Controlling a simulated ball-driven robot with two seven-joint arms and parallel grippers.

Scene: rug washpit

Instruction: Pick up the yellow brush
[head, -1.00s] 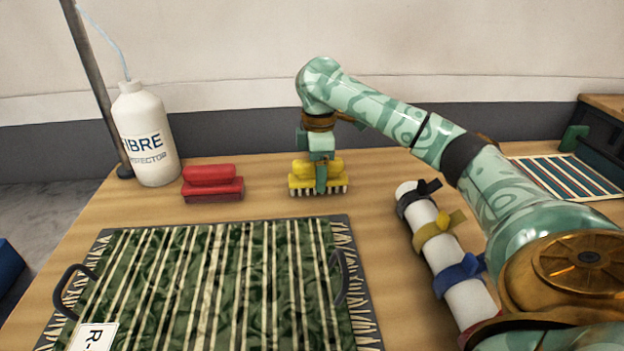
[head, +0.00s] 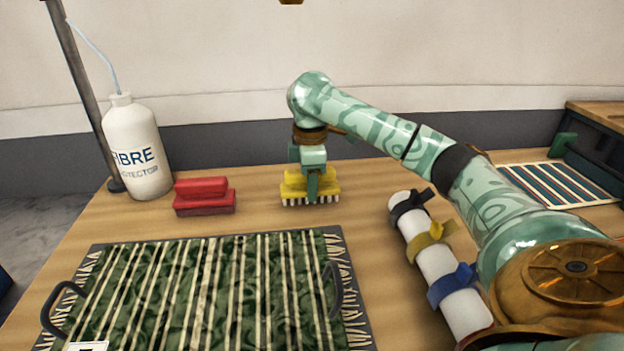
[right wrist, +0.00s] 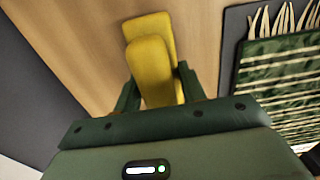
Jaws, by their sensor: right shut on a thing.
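The yellow brush (head: 294,185) with pale bristles is at the back middle of the wooden table. My right gripper (head: 312,184) comes down on it from above and is shut on it. In the right wrist view the yellow brush (right wrist: 150,52) sits between the two dark green fingers, with its far end sticking out beyond them. I cannot tell whether the bristles touch the table or hang just above it. My left gripper is not in view.
A red brush (head: 205,197) lies to the left, beside a white bottle (head: 135,150). A green striped rug (head: 200,295) on a dark, handled tray (head: 352,325) fills the front. A white roll with coloured straps (head: 437,262) lies right. A striped mat (head: 560,185) is farther right.

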